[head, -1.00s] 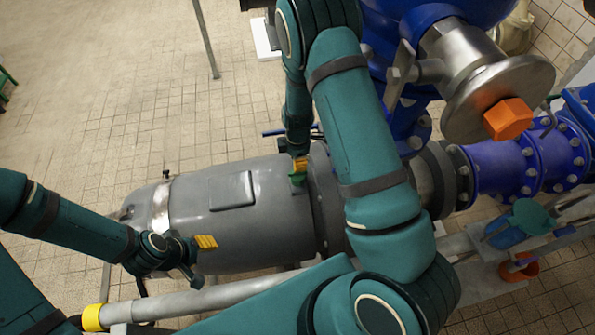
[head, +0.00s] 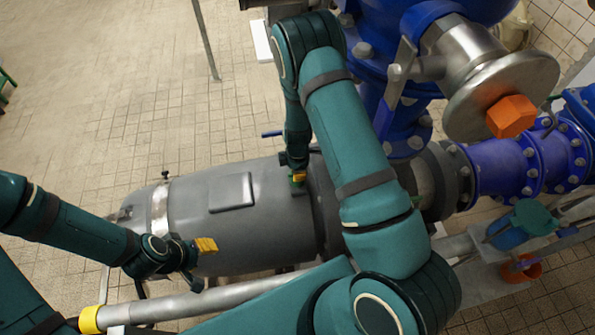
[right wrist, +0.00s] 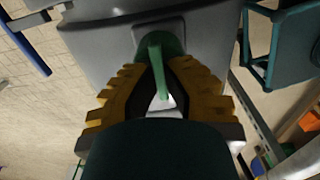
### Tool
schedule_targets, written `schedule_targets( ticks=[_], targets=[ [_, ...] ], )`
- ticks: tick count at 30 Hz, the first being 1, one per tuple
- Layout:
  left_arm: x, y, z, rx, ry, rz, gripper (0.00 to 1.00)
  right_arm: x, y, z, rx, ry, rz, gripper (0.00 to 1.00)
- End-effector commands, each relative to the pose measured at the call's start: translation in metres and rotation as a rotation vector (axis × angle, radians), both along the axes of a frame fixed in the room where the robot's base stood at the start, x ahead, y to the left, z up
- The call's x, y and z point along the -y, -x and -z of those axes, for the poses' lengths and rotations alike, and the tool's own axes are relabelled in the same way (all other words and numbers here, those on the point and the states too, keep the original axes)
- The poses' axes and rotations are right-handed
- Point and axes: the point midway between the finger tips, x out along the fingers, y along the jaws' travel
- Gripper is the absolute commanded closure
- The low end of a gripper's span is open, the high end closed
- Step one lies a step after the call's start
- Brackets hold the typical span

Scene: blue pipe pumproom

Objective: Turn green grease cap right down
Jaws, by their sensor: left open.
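The green grease cap (right wrist: 157,48) shows in the right wrist view on top of the grey machine body, with a narrow green handle toward the camera. My right gripper (right wrist: 161,72) has its yellow fingers on either side of the cap; I cannot tell whether they touch it. In the head view, my right gripper (head: 298,178) is low at the machine's right part and mostly hides the cap. My left gripper (head: 206,246) is open and empty, in front of the machine's left part.
The grey motor (head: 250,215) lies across the middle. Blue pipework (head: 505,168) and a steel flange with an orange hexagonal plug (head: 511,116) are at the right. A grey pipe (head: 220,299) runs in front.

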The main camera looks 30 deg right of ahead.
Motion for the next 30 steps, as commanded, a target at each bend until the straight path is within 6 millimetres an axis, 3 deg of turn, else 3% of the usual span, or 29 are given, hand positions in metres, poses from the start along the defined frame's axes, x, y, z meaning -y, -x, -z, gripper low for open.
schedule_targets(
  ticks=[14,30],
  targets=[
    [0.0,0.001,0.003,-0.002,0.0,0.002,0.53,0.0,0.0,0.001,-0.001,0.0,0.112,1.0],
    [0.001,0.004,0.011,-0.008,0.002,0.006,0.53,0.0,0.001,0.002,-0.002,0.0,0.592,1.0]
  ],
)
